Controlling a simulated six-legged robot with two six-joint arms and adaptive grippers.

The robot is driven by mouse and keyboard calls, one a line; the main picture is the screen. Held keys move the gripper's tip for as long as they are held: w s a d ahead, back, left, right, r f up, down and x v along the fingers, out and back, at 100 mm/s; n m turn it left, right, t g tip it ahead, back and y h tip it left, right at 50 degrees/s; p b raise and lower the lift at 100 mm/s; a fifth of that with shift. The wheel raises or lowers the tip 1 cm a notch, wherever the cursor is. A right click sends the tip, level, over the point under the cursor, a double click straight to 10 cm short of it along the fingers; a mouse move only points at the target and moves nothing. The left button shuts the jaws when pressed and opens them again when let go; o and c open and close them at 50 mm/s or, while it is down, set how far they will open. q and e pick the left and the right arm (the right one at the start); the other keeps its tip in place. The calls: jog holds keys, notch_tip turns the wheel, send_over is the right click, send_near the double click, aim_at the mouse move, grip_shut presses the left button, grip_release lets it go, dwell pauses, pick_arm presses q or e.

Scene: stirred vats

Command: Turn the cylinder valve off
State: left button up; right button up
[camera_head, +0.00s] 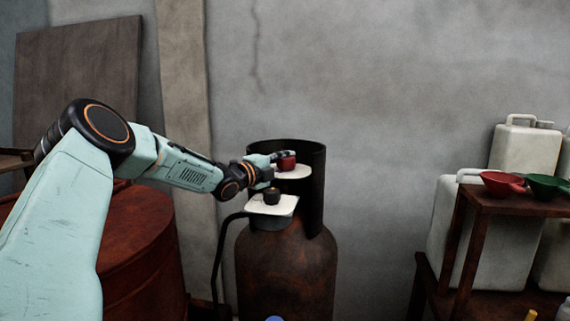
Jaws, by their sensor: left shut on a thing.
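A rusty brown gas cylinder (285,272) stands upright against the grey wall, with a dark open collar (314,195) around its top. A red valve knob (287,163) sits above a white round plate inside the collar. My left gripper (284,157) reaches in from the left and is shut on the red knob, its fingers partly covering it. Below and in front of it, a black knob (272,196) stands on a grey-white regulator box (270,208). My right gripper is not in view.
A black hose (217,262) hangs from the regulator on the left. A rusty red drum (140,250) stands at left. At right, a brown wooden stand (478,206) bears a red funnel (498,183) and a green funnel (545,186), beside white jerrycans (525,150).

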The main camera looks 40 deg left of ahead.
pick_arm(q)
jog(key=shift+d+r, duration=0.1)
jog(key=o, duration=1.1)
jog(key=shift+w+d, duration=0.1)
jog(key=shift+o, duration=0.3)
